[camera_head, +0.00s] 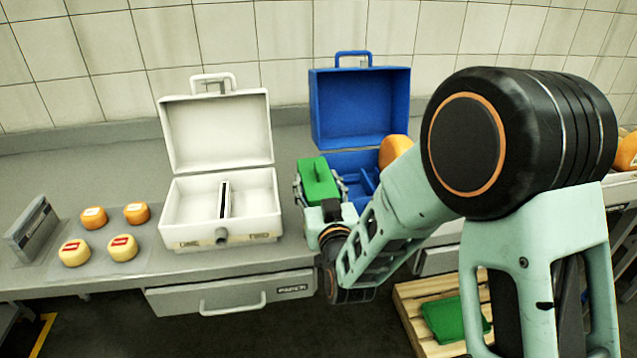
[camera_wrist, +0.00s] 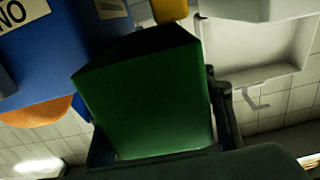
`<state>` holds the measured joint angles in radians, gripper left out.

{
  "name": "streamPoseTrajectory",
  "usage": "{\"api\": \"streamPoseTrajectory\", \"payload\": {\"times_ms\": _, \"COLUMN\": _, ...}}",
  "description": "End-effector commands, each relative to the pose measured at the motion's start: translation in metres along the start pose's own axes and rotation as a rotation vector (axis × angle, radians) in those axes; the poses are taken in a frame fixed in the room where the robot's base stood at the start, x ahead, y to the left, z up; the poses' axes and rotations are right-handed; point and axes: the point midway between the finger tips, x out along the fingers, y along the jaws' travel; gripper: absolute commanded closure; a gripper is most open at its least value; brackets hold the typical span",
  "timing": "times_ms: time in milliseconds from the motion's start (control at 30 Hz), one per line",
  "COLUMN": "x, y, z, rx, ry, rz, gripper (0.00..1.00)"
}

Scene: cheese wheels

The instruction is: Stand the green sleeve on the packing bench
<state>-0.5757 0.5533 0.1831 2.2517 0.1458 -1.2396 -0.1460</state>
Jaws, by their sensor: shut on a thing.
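My gripper (camera_head: 320,187) is shut on the green sleeve (camera_head: 318,176), with one finger on each side of it. The sleeve is held up at the front left of the open blue case (camera_head: 330,108) and hides part of it. In the wrist view the green sleeve (camera_wrist: 145,105) fills the middle, tilted, between the dark fingers. One end face of it is dark, and I cannot tell whether it is hollow. The packing bench (camera_head: 60,172) runs along the tiled wall. I cannot see whether the sleeve touches anything below it.
An open white case (camera_head: 215,125) with a divider stands left of the blue case. Yellow and orange cheese wheels (camera_head: 122,247) lie on a mat beside a grey sign (camera_head: 32,229). An orange wheel (camera_head: 394,151) is at the blue case. A wooden pallet (camera_head: 413,302) carries another green piece (camera_head: 450,320).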

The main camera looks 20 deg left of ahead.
Motion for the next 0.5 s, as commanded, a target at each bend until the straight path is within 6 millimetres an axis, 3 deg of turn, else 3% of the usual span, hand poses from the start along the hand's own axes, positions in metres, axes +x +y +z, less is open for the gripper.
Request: {"api": "streamPoseTrajectory", "payload": {"times_ms": 500, "x": 0.0001, "y": 0.0000, "z": 0.0050, "rx": 0.000, "ry": 0.003, "rz": 0.000, "gripper": 0.74}}
